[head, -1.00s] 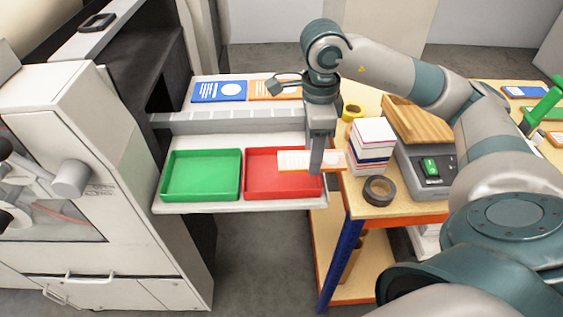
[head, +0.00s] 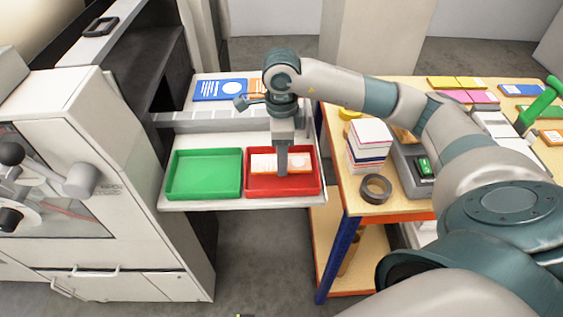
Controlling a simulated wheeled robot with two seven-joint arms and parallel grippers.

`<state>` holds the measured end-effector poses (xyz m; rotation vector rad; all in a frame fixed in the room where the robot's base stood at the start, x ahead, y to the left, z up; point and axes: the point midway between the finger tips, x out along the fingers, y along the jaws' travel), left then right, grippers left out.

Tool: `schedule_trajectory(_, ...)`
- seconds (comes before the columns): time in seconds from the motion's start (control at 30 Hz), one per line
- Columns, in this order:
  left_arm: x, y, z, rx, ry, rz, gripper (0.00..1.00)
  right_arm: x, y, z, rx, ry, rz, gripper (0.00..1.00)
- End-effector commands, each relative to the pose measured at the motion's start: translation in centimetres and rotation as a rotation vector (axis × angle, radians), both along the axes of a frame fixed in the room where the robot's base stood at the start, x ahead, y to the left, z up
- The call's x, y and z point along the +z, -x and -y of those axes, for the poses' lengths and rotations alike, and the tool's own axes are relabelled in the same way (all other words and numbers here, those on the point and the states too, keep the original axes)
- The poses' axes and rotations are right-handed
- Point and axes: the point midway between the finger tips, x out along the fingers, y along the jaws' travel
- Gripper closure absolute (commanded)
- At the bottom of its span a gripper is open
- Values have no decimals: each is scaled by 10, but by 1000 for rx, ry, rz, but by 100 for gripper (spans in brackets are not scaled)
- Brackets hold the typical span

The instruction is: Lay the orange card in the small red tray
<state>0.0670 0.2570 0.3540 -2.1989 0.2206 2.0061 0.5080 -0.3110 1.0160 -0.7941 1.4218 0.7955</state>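The orange card (head: 262,162), white with an orange edge, is inside the outline of the small red tray (head: 285,189). I cannot tell whether it touches the tray floor. My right gripper (head: 283,170) points down over the tray, its finger crossing the middle of the card; it looks shut on the card, with the far finger hidden. The red tray sits on a pale shelf, right beside a green tray (head: 203,176), which is empty. My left gripper is not in view.
Behind the trays runs a grey rail (head: 205,119), with a blue card (head: 220,89) beyond it. To the right, a wooden-topped cart (head: 375,208) carries a stack of cards (head: 369,145), a dark tape roll (head: 376,188) and a green-handled tool (head: 541,105).

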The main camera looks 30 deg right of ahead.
Motion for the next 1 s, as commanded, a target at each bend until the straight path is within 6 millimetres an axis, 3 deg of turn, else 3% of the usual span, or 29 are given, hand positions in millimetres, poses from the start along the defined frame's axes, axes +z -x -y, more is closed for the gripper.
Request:
schedule_trajectory(0.3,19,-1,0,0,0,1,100,-31,1,0,1,-1,-2,75)
schedule_trajectory(0.77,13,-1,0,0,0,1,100,-37,0,0,1,0,0,75)
schedule_trajectory(0.8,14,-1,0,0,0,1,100,-36,0,0,1,0,0,44)
schedule_trajectory(0.83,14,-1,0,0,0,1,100,-36,0,0,1,0,0,37)
schedule_trajectory(1.0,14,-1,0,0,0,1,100,-36,0,0,1,0,0,35)
